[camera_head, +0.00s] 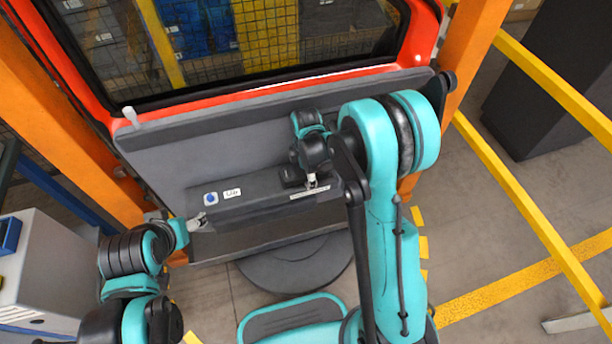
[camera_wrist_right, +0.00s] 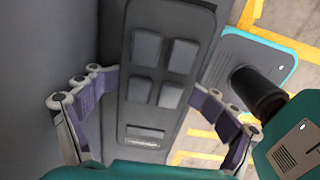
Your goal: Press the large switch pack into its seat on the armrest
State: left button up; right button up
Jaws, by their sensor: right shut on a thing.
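The large switch pack (camera_wrist_right: 158,70) is a long dark plate with several grey buttons and a small label, between the purple-padded fingers of my right gripper (camera_wrist_right: 152,95). In the head view the right gripper (camera_head: 309,181) is over the right part of the dark armrest (camera_head: 255,200). It is shut on the pack, which shows there only as a small black piece (camera_head: 291,177), mostly hidden by the gripper and arm. I cannot tell whether the pack is fully down in its seat. My left gripper (camera_head: 197,222) is at the armrest's left end; its jaws are too small to read.
The armrest is on a grey door panel (camera_head: 165,150) in a red door frame. Orange posts (camera_head: 55,125) flank the door. A grey cabinet (camera_head: 45,265) is at left, yellow rails (camera_head: 530,220) at right.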

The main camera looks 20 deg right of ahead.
pick_arm(q)
jog(key=shift+f, duration=0.35)
pick_arm(e)
jog(key=shift+o, duration=0.4)
jog(key=shift+s+f, duration=0.3)
jog(key=shift+f, duration=0.15)
jog(key=o, duration=1.6)
jog(key=shift+w, duration=0.1)
jog(key=shift+r, duration=0.15)
jog(key=shift+w+r, duration=0.1)
jog(key=shift+r, duration=0.15)
jog(key=shift+w+r, duration=0.25)
jog(key=shift+r, duration=0.75)
pick_arm(q)
jog(key=shift+w, duration=0.45)
pick_arm(e)
jog(key=r, duration=0.2)
jog(key=s+r, duration=0.1)
jog(key=r, duration=0.2)
jog(key=shift+r, duration=0.25)
